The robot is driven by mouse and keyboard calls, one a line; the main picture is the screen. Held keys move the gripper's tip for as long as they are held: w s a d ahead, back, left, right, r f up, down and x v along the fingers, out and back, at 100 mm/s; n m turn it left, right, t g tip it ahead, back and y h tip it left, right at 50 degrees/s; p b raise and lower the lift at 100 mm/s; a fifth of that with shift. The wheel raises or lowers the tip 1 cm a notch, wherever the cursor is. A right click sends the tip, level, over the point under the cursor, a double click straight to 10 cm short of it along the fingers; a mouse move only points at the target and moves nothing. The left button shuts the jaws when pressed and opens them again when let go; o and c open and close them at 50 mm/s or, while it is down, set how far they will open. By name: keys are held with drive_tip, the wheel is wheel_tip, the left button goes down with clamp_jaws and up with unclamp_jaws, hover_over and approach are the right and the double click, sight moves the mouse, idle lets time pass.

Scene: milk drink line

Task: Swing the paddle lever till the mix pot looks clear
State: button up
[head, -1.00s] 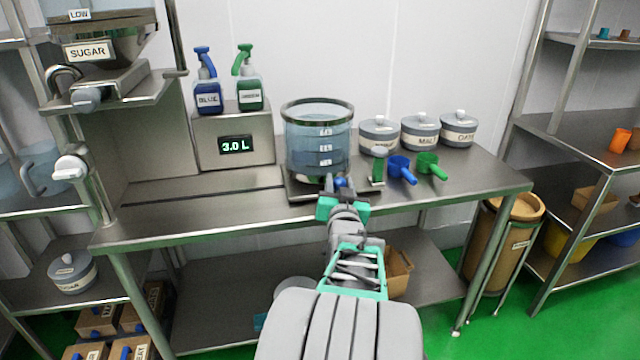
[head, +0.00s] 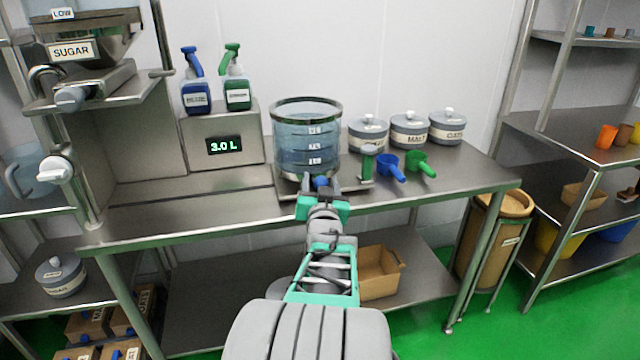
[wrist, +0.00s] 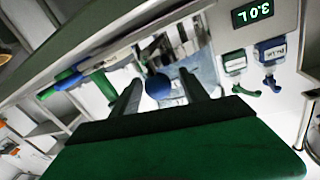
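The paddle lever's blue knob (head: 321,182) is at the pot's front. My gripper (head: 320,188) is at the knob, its fingers on either side. In the wrist view the knob (wrist: 158,87) sits between the two fingers (wrist: 157,92), with gaps showing at both sides. The rest of the lever is mostly hidden.
Lidded jars (head: 409,132) are behind. A 3.0 L display box (head: 222,142) with two spray bottles stands left. The table's front left is clear.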

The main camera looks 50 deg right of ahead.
drive_tip(key=v, duration=0.7)
drive_tip(key=shift+s+a, duration=0.3)
drive_tip(key=shift+r, duration=0.1)
